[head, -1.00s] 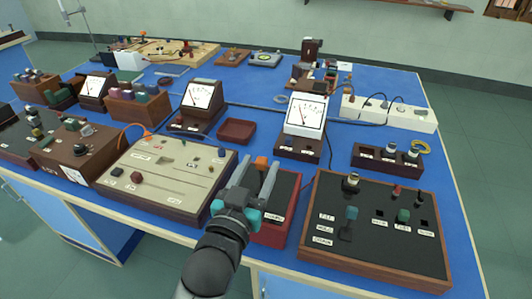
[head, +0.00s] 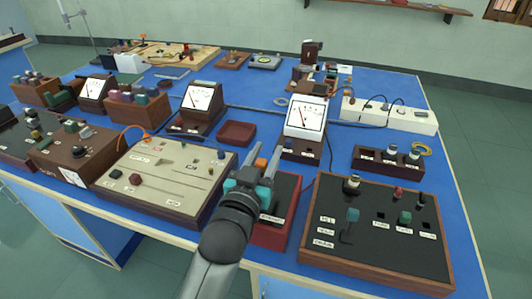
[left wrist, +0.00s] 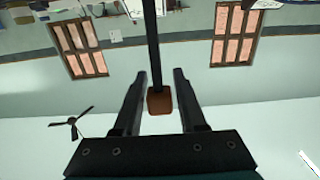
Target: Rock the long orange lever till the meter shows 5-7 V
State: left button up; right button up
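The long lever has an orange-brown handle (head: 261,162) that shows just beyond my left gripper (head: 263,160) in the head view. In the left wrist view the handle (left wrist: 160,101) hangs on a dark rod between the two spread fingers, with a gap on each side. My left gripper is open around it. The lever's red box (head: 287,205) is partly hidden behind my gripper and arm. A meter with a white face (head: 305,117) stands behind the box; its needle is too small to read. My right gripper is not in view.
A wood-edged black panel (head: 375,235) is close on the right and a beige panel (head: 165,185) close on the left. A red tray (head: 236,132) and another meter (head: 198,97) stand behind. Some blue bench top is free farther back.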

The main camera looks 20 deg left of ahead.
pick_arm(q)
grip_shut()
dwell(1.1)
